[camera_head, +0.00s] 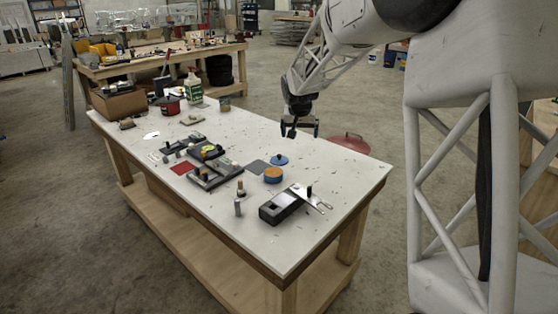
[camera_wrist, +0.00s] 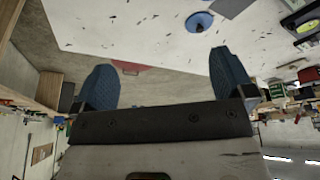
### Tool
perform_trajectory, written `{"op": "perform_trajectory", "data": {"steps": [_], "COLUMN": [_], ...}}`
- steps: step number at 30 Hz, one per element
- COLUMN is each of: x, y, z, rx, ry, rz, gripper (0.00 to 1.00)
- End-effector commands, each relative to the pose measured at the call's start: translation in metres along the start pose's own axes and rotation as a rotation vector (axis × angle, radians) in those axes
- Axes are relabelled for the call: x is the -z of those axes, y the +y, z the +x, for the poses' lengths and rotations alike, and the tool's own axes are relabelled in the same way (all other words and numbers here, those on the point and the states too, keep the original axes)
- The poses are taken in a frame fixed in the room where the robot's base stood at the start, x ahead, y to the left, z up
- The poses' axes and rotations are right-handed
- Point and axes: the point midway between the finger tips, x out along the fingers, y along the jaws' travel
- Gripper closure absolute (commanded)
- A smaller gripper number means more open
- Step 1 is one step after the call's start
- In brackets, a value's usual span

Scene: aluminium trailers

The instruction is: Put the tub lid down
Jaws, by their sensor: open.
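The blue tub lid (camera_head: 279,159), with a small knob on top, lies on the white tabletop just behind the round tub (camera_head: 272,175), apart from it. The tub has a blue side and an orange-brown top. The lid also shows near the top of the wrist view (camera_wrist: 199,22), knob up. My gripper (camera_head: 300,131) is above the table's far edge, up and to the right of the lid in the head view. Its two fingers are wide apart with nothing between them, as the wrist view shows (camera_wrist: 163,75).
A grey square mat (camera_head: 257,166) lies left of the lid. A black box with a metal plate (camera_head: 283,206) stands in front. Dark fixtures (camera_head: 215,176), a red mat (camera_head: 184,168) and small cylinders are further left. The right tabletop (camera_head: 345,178) is mostly clear.

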Motion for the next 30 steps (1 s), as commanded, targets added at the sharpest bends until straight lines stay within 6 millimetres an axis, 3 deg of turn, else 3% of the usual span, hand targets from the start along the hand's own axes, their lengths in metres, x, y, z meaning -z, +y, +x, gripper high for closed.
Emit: {"op": "perform_trajectory", "data": {"steps": [15, 24, 30], "x": [0.078, 0.109, 0.120], "y": [-0.055, -0.085, -0.096], "z": [0.113, 0.180, 0.204], "rx": [0.001, 0.004, 0.005], "ry": [0.026, 0.041, 0.048], "rz": [0.025, 0.038, 0.044], "gripper": [0.00, 0.00, 0.00]}}
